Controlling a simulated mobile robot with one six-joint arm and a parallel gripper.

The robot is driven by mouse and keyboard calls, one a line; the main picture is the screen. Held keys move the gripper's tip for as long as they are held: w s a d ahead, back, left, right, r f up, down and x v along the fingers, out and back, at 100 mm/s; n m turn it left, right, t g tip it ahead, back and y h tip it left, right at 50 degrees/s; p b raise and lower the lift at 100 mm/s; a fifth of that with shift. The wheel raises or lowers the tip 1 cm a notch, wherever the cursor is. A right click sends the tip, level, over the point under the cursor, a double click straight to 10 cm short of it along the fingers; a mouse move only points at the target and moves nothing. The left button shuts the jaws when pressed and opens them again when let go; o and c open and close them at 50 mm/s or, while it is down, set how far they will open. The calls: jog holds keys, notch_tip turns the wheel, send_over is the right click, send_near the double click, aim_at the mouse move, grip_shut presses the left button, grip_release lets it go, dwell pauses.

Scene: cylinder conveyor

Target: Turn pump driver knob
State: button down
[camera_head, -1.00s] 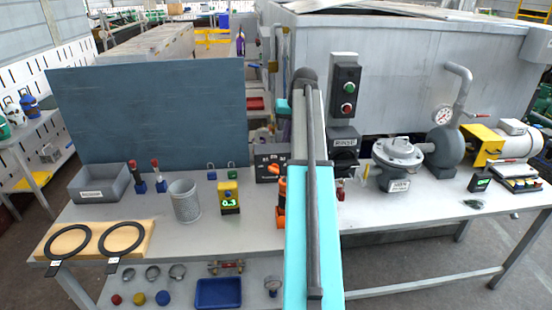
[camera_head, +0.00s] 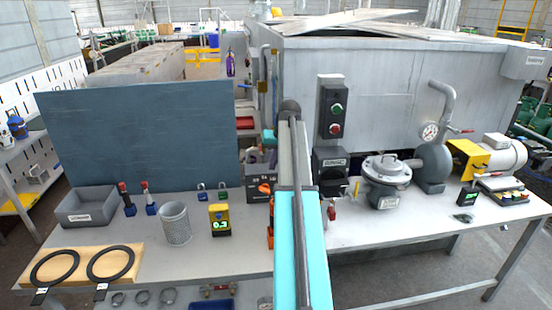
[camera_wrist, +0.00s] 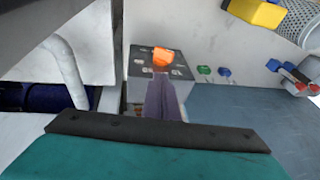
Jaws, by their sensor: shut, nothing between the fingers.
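The pump driver is a dark grey box (camera_head: 253,192) with white markings, standing at the back of the table beside the blue-grey board. Its orange knob (camera_head: 264,188) shows just left of my arm. In the wrist view the box (camera_wrist: 139,66) is ahead, with the orange knob (camera_wrist: 163,58) on its face. My gripper (camera_wrist: 160,76) is shut and empty, its purple-grey fingertips pointing at the knob. In the head view my arm partly hides the gripper.
A black rinse box (camera_head: 330,172) stands close right of my arm, with a red and green button panel (camera_head: 333,108) above it. A yellow meter (camera_head: 220,220) and a mesh cup (camera_head: 175,224) stand front left. The pump (camera_head: 387,175) is to the right.

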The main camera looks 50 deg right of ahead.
jog(key=p, duration=0.3)
send_over(263, 188)
jog(key=s, duration=0.2)
jog(key=f, duration=0.7)
jog(key=shift+d+f, duration=0.2)
jog(key=shift+w+a+f, duration=0.15)
jog(key=shift+f, duration=0.3)
jog(key=shift+w+a+f, duration=0.15)
jog(key=shift+f, duration=0.25)
